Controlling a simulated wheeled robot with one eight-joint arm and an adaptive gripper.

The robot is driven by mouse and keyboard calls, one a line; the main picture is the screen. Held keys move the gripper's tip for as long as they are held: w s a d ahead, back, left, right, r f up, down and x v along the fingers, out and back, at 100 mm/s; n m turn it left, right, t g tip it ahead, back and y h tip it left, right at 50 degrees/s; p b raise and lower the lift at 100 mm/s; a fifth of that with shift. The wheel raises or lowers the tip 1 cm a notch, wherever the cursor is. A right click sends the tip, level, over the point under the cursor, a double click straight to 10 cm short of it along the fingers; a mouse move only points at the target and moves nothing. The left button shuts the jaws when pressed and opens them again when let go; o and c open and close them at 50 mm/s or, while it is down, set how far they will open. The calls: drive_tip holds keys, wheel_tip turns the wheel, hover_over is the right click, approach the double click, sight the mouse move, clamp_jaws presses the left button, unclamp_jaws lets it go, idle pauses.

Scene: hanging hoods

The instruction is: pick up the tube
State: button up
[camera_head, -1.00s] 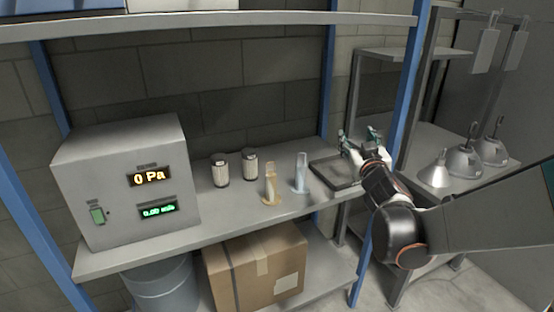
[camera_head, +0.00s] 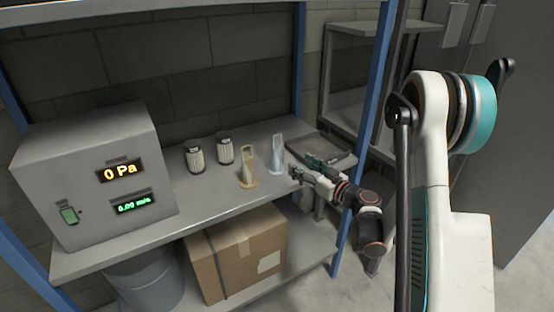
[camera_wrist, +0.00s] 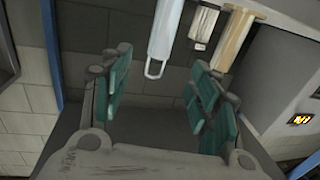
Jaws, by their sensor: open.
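Two upright tubes stand on the shelf, and I cannot tell which one the task means. One is pale blue and clear (camera_head: 277,155); the other is amber (camera_head: 246,163), just to its left. My gripper (camera_head: 291,172) is open and empty at the shelf's front edge, close to the pale tube on its right and near side. In the wrist view the scene looks upside down. There my open gripper (camera_wrist: 160,92) has teal pads, and the pale tube (camera_wrist: 165,35) lines up with the gap between them. The amber tube (camera_wrist: 236,38) is off to the right.
Two white, dark-capped canisters (camera_head: 225,149) stand left of the tubes. A grey meter box (camera_head: 85,165) fills the shelf's left end. A grey tray (camera_head: 340,163) lies right of the pale tube. A blue post (camera_head: 375,90) rises to the right. A cardboard box (camera_head: 238,255) sits below.

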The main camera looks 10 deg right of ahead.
sight(281, 153)
drive_tip(key=b+x, duration=0.1)
drive_tip(key=x, duration=0.6)
drive_tip(key=shift+w+a, duration=0.15)
drive_tip(key=shift+w, duration=0.15)
drive_tip(key=b+x, duration=0.2)
drive_tip(key=x, duration=0.2)
drive_tip(key=shift+w+a+f, duration=0.15)
drive_tip(key=shift+w+a, duration=0.05)
drive_tip(key=shift+w, duration=0.1)
drive_tip(key=shift+w+a, duration=0.15)
drive_tip(key=shift+w, duration=0.15)
clamp_jaws()
